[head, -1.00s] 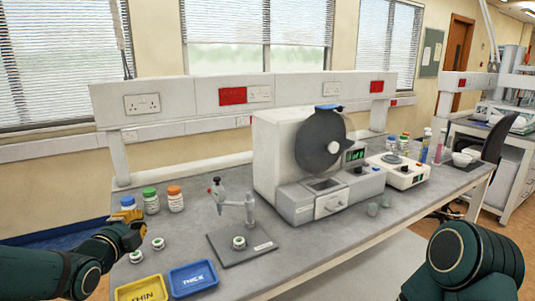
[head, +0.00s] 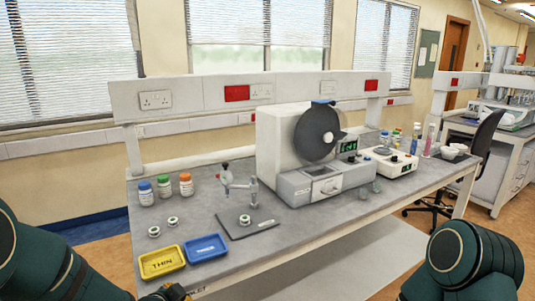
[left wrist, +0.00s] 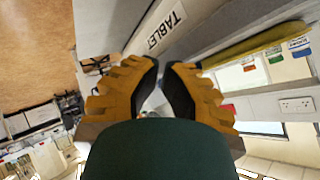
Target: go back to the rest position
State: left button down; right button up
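My left arm comes in at the lower left of the head view. Only a bit of its left gripper (head: 174,291) shows, at the bottom edge in front of the bench. In the left wrist view my left gripper (left wrist: 161,66) has its yellow fingers with dark pads almost meeting at the tips, and nothing shows held between them. My right arm (head: 462,262) shows as a dark green link at the lower right. Its gripper is outside the view.
The grey bench (head: 300,224) carries a yellow THIN tray (head: 162,263), a blue THICK tray (head: 206,249), three capped bottles (head: 165,187), a small stand (head: 245,222) and a large tester (head: 283,155). The floor in front of the bench's right part is clear.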

pick_arm(q)
jog(key=s+d+f+n+g+h, duration=0.1)
jog(key=s+d+f+n+g, duration=0.3)
jog(key=s+f, duration=0.5)
jog(key=s+d+f+n+g+h, duration=0.1)
jog(key=s+d+f+n+g, duration=0.3)
jog(key=s+d+f+n, duration=0.3)
jog(key=s+d+f, duration=0.1)
jog(key=s+f, duration=0.2)
jog(key=shift+s+f+g, duration=0.15)
jog(key=shift+s+g, duration=0.15)
jog(key=shift+g, duration=0.1)
